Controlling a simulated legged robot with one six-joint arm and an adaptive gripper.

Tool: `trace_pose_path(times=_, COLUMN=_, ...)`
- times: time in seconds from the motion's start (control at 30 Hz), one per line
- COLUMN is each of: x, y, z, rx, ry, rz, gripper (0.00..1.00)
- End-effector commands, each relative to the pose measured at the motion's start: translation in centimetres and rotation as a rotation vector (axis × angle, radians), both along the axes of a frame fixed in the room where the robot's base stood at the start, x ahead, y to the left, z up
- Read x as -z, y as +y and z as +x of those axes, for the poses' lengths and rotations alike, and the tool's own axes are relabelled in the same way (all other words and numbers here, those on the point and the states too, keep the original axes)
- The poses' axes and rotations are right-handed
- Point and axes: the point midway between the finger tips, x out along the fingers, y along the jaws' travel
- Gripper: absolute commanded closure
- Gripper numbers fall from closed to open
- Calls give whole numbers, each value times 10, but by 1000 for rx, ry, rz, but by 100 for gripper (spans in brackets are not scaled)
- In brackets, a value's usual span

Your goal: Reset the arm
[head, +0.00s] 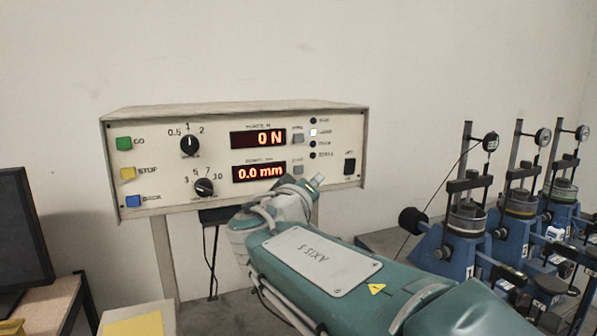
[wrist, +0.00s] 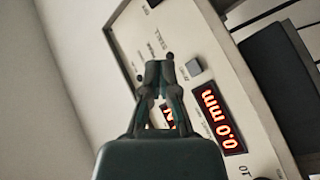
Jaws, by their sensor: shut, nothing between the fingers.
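My teal arm reaches from the lower right of the head view toward the front of a beige control box (head: 225,195). My gripper's fingers are hard to make out there, hidden behind the arm's wrist. In the wrist view my gripper (wrist: 159,68) is shut and empty, its dark fingertips together in front of the box's panel (wrist: 190,35), close to a grey square button (wrist: 193,66). I cannot tell whether the tips touch the panel. The red displays (head: 258,139) read 0 N and 0.0 mm.
The panel carries green (head: 124,143), yellow (head: 128,173) and blue (head: 133,201) buttons, two black knobs and a black switch (head: 349,166). Several blue test devices (head: 465,225) with dial gauges stand at the right. A dark monitor (head: 22,235) stands at the left edge.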

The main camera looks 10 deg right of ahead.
Motion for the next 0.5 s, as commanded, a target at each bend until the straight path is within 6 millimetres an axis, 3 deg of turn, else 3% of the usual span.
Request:
trace_pose_path(times=0.37, x=0, y=0, z=0, rx=1, ry=2, rz=1, gripper=100)
trace_pose_path(times=0.5, x=11, y=-16, z=-10, rx=31, ry=51, rz=35, gripper=100)
